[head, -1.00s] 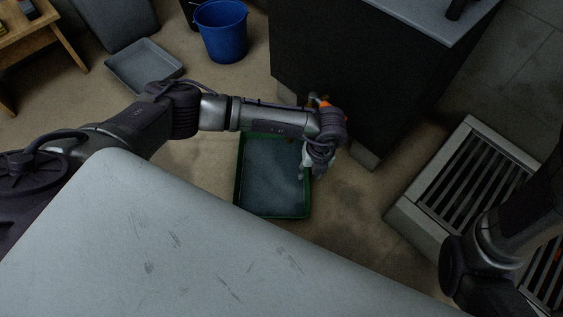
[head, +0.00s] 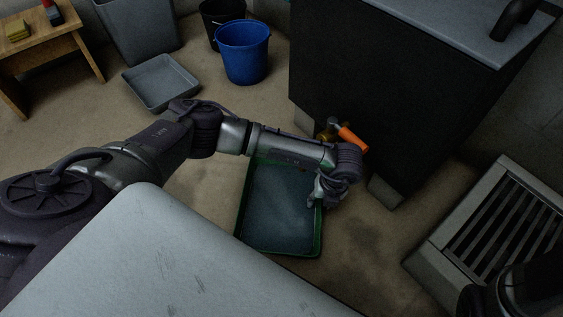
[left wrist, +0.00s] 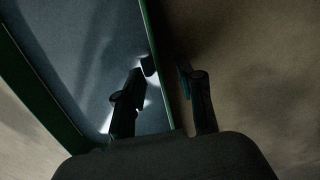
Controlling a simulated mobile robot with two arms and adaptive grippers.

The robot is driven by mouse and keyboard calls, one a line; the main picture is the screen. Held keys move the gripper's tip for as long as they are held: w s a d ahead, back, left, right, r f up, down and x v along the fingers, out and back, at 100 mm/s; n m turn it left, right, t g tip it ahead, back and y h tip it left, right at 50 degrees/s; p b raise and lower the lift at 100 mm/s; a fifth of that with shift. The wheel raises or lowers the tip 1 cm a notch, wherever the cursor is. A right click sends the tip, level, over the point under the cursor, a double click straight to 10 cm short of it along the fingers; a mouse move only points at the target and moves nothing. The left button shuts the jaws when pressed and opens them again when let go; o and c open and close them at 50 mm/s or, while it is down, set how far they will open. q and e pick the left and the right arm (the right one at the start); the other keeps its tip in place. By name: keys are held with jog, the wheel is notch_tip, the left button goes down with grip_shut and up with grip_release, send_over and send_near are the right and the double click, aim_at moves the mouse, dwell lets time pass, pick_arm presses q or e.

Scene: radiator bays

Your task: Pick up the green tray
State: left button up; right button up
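The green tray (head: 242,225), with green rims and a dark grey-blue inside, lies on the floor below my left arm. The forearm hides its far edge. My left gripper (head: 314,199) points down at the tray's right rim. In the left wrist view, the fingers of the left gripper (left wrist: 166,70) stand apart, one inside the tray and one outside, with the tray's green rim (left wrist: 155,45) between them. A gap shows between the outer finger and the rim. My right arm enters at the lower right of the head view, but its gripper is out of frame.
A dark cabinet (head: 375,95) stands just behind the tray, with an orange-handled item (head: 352,138) near its base. A slatted grate (head: 500,220) is at the right. A blue bucket (head: 242,55), grey tray (head: 160,82) and wooden table (head: 45,50) are farther back.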

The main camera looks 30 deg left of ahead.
pick_arm(q)
jog(key=shift+a+f, duration=0.15)
jog(key=shift+f, duration=0.7)
jog(key=shift+r, duration=0.1)
grip_shut()
